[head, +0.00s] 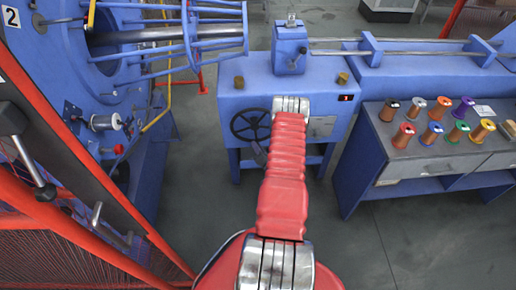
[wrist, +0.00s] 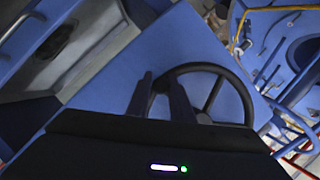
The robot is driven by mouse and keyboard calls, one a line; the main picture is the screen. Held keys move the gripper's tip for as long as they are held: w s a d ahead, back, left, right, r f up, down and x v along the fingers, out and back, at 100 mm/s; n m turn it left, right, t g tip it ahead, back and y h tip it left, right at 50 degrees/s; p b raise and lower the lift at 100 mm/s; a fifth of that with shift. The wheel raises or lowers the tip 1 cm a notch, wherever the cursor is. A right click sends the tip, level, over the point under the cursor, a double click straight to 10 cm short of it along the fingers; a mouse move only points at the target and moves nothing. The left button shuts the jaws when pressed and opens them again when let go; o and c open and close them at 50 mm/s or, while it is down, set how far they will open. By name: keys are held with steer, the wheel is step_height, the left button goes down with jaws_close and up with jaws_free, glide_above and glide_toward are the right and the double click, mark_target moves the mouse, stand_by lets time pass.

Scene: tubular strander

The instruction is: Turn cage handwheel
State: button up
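The cage handwheel (head: 238,135) is a dark spoked wheel on the front of a blue machine box, left of my red arm. In the wrist view the handwheel (wrist: 245,96) shows its rim and spokes beyond my fingers. My gripper (wrist: 162,97) has its two dark fingers apart, at the left part of the rim. A piece of the rim shows in the gap between them; I cannot tell whether they touch it. The lower part of the wheel is hidden by the gripper body. In the head view my arm hides most of the gripper.
The blue box (head: 290,92) carries the wheel, knobs and a small red display. A blue bench (head: 385,172) with several coloured spools stands at right. The blue strander cage (head: 215,30) is at upper left, with an orange-red mesh guard (head: 60,245) below. Grey floor is open at lower right.

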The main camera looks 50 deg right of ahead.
jaws_close()
steer(key=shift+s+d, duration=0.2)
steer(key=shift+s, duration=0.05)
